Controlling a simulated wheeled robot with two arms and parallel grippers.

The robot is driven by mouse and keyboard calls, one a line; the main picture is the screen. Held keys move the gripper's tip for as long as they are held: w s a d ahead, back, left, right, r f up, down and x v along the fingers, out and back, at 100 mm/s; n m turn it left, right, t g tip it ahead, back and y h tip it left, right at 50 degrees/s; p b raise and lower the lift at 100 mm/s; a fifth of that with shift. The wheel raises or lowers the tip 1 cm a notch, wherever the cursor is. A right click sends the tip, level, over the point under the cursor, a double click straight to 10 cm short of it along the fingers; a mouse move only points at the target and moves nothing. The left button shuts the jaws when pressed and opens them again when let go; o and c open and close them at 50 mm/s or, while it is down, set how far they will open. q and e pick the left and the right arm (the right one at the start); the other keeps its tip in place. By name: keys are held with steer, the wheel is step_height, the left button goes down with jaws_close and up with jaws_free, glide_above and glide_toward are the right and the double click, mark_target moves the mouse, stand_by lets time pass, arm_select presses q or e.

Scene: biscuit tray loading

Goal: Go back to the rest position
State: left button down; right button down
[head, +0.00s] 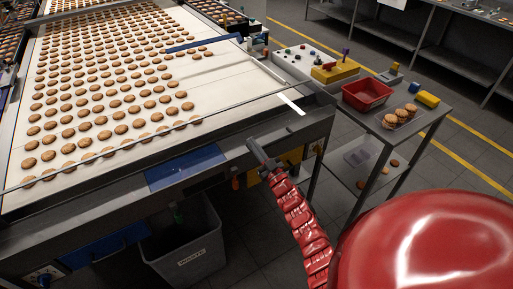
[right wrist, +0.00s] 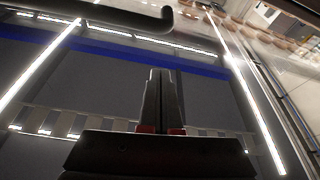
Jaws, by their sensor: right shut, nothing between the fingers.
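My right gripper (head: 256,146) shows in the head view at the front edge of the conveyor, at the end of my red right arm. It is shut and empty. In the right wrist view its fingers (right wrist: 161,88) are together with nothing between them, pointing up at a dark ceiling with bright light strips. My left gripper is not in view. Many biscuits (head: 120,129) lie in rows on the white conveyor belt (head: 225,103), to the left of and beyond the right gripper.
A side table (head: 375,111) at the right holds a red bin (head: 368,93), a clear tray of biscuits (head: 399,116) and a yellow item (head: 426,98). A grey waste bin (head: 186,250) stands below the conveyor. Grey floor lies between.

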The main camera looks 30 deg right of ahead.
steer(key=b+v, duration=0.2)
steer(key=v, duration=0.6)
steer(key=shift+s+f, duration=0.3)
steer(key=shift+f, duration=0.2)
